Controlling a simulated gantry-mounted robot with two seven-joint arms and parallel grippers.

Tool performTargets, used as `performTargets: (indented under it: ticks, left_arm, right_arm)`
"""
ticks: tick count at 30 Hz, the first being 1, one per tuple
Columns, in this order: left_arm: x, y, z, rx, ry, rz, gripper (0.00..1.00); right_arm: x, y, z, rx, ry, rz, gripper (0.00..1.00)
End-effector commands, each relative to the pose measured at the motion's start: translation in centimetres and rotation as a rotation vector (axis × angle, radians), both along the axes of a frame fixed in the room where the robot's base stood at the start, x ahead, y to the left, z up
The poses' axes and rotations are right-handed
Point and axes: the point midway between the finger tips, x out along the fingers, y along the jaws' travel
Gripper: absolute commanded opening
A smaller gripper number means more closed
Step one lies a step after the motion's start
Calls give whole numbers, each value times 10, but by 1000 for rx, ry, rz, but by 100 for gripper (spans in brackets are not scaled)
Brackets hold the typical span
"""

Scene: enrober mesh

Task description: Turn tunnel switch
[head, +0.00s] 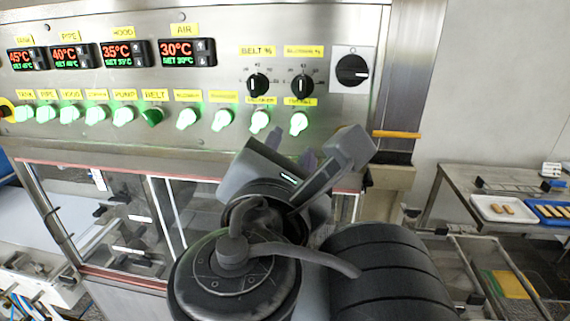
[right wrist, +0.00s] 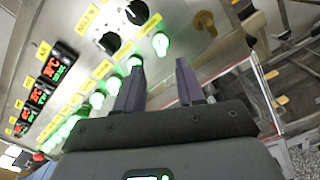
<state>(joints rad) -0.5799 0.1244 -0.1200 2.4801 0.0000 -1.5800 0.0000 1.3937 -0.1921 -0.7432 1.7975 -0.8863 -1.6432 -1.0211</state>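A row of switches with glowing green knobs runs along the steel control panel (head: 140,85). The rightmost green switch (head: 299,123) sits below the right-hand black dial, under a yellow label too small to read surely; it may be the tunnel switch. In the right wrist view this switch (right wrist: 160,44) is lit, beyond the fingers. My right gripper (head: 291,151) is just below the right end of the row, its two purple fingers pointing at the panel. In the right wrist view the fingers (right wrist: 160,78) are apart with nothing between them. My left gripper is not in view.
Two black dials (head: 280,86) and a large black rotary switch (head: 351,70) are above right. The belt switch (head: 152,117) is darker green. Temperature displays (head: 117,54) are at upper left. A glass-fronted enclosure (head: 120,215) lies below. A side table (head: 480,180) with trays is at right.

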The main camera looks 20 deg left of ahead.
Motion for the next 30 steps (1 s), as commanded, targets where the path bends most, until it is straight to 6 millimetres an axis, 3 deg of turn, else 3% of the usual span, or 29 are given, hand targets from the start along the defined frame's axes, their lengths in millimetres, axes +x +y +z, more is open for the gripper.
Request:
performTargets:
  ticks: [6, 11, 25, 30]
  left_arm:
    - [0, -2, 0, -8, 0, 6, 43]
    - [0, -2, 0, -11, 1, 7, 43]
    - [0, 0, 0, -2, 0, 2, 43]
    - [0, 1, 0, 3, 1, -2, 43]
  right_arm:
    - [-27, -7, 0, 4, 1, 1, 38]
    - [-35, -10, 0, 2, 1, -1, 38]
    - [-36, -11, 0, 2, 2, -3, 38]
    - [-26, -12, -24, 1, 57, -4, 38]
